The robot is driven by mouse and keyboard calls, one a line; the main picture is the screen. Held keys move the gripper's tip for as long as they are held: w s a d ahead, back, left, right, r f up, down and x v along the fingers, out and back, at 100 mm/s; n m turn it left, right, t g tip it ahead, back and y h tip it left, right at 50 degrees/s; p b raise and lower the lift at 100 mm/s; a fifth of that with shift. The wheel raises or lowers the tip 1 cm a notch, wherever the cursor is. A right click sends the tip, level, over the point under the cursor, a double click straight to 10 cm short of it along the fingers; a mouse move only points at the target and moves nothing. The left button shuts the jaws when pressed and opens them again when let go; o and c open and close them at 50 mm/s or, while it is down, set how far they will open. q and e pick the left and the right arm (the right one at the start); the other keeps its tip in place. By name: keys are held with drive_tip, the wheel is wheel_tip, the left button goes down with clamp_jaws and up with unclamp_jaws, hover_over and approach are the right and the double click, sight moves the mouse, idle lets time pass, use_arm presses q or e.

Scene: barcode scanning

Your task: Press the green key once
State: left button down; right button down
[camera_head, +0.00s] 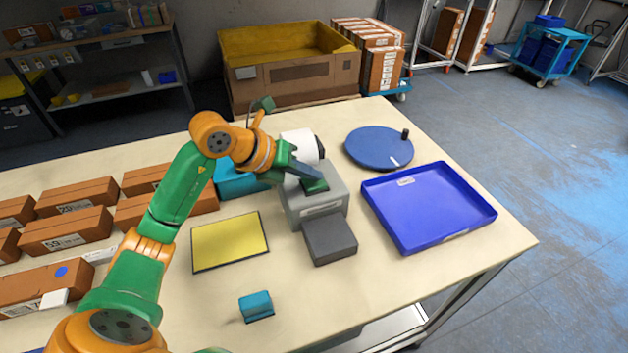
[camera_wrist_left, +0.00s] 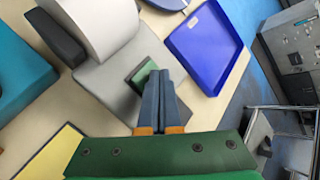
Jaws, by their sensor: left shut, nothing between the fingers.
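The green key (camera_head: 315,187) sits on top of a grey machine (camera_head: 322,208) that carries a white paper roll (camera_head: 298,144). My left gripper (camera_head: 314,175) reaches in from the left, its blue-grey fingers over the key. In the left wrist view the shut, empty fingers (camera_wrist_left: 159,74) overlap the right part of the green key (camera_wrist_left: 142,74) and hide some of it. I cannot tell whether the fingertips touch the key or hover just above it. My right gripper is not in view.
A dark grey block (camera_head: 330,241) stands in front of the machine. A blue tray (camera_head: 430,210) and a round blue turntable (camera_head: 375,150) are to the right. A yellow mat (camera_head: 230,241), a teal block (camera_head: 256,306) and several brown boxes (camera_head: 66,231) are to the left.

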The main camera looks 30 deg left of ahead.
sight(310, 184)
use_arm(q)
drive_tip(key=shift+f+b, duration=0.35)
drive_tip(key=shift+f, duration=0.1)
drive_tip(key=shift+r, duration=0.1)
idle(0.5)
drive_tip(key=shift+r+p, duration=0.95)
drive_tip(key=shift+r, duration=0.05)
wheel_tip(310, 184, up, 5)
drive_tip(key=p, duration=0.4)
drive_tip(key=shift+r, duration=0.1)
